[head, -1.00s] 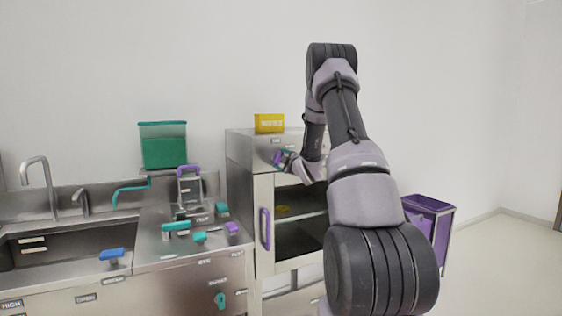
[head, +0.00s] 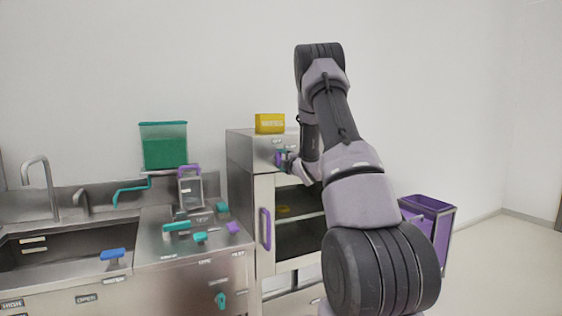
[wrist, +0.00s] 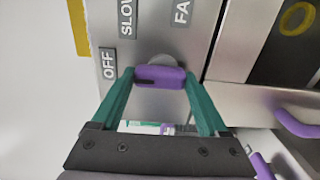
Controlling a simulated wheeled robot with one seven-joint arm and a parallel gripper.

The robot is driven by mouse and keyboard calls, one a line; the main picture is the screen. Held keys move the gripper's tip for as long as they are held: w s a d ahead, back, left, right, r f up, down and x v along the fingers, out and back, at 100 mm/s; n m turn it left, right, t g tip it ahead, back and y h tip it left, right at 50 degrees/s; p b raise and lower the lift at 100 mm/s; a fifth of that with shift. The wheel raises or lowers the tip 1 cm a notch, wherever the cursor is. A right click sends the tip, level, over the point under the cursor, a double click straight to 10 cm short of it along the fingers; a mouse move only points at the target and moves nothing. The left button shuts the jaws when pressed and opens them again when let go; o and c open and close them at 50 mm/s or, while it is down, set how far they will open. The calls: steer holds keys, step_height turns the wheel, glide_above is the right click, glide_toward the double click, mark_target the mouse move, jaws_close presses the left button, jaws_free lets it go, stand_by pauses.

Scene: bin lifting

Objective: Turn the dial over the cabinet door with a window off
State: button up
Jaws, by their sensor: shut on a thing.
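The purple dial (wrist: 158,77) sits on the metal panel above the cabinet door with a window (head: 263,200). In the wrist view its bar lies across the picture, with a dark mark at its left end, on the side of the OFF label (wrist: 109,63). My gripper (wrist: 158,78) has its green fingers shut on the dial, one at each end. In the head view my gripper (head: 283,158) is at the upper front of the cabinet (head: 245,152), and the dial shows small beside it.
SLOW (wrist: 126,18) and a partly cut-off label (wrist: 182,13) are on the panel. A yellow box (head: 270,123) stands on the cabinet. The door's purple handle (head: 266,228) is below. A counter with several knobs is at left; a purple bin (head: 428,215) is at right.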

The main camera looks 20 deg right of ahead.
steer(key=shift+f, duration=0.1)
steer(key=o, duration=1.2)
steer(key=shift+o, duration=0.2)
steer(key=s, duration=1.1)
steer(key=shift+d, duration=0.15)
steer(key=shift+w, duration=0.1)
